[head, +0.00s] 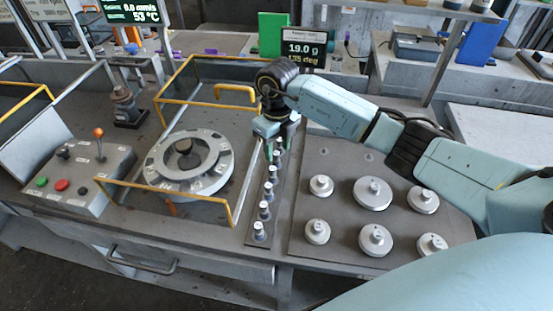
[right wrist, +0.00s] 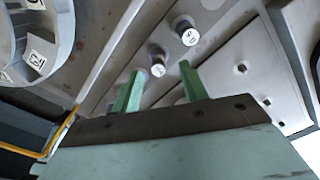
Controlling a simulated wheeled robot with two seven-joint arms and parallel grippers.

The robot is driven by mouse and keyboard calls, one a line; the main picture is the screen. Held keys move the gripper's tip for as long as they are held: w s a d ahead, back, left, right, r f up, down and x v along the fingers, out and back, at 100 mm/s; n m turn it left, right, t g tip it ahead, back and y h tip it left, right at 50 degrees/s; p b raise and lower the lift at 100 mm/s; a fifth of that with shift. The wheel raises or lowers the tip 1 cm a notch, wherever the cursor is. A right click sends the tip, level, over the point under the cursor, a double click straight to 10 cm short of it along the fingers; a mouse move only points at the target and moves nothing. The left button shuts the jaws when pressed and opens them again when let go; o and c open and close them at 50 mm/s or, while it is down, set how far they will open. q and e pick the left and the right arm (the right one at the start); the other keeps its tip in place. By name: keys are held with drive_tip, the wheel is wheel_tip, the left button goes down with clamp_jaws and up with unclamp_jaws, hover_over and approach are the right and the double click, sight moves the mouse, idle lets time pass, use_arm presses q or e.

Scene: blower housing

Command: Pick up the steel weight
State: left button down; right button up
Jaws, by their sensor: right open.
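Several small steel weights with pale tops stand in a row on a narrow strip in the head view; the nearest weight (head: 259,231) is at the front end. My right gripper (head: 277,143) points down over the far end of this row. In the right wrist view, its two green fingers (right wrist: 160,82) are apart with nothing held. One small weight (right wrist: 157,64) shows just beyond the gap between the fingertips, and another weight (right wrist: 186,32) shows farther on. I cannot tell how high the fingertips are above the strip. My left gripper is not in view.
Larger knobbed weights, one of them large (head: 373,193), stand on a grey plate (head: 340,158) right of the row. A round dial-like wheel (head: 189,162) with yellow rails (head: 160,190) is on the left. A control box (head: 80,178) stands farther left.

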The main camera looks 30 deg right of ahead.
sight(277, 153)
wheel_tip(277, 153, down, 2)
drive_tip(key=shift+a+f, duration=0.1)
drive_tip(key=shift+f, duration=0.3)
drive_tip(key=shift+c, duration=0.6)
clamp_jaws()
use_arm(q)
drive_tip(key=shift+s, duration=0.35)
use_arm(e)
drive_tip(key=shift+r, duration=0.1)
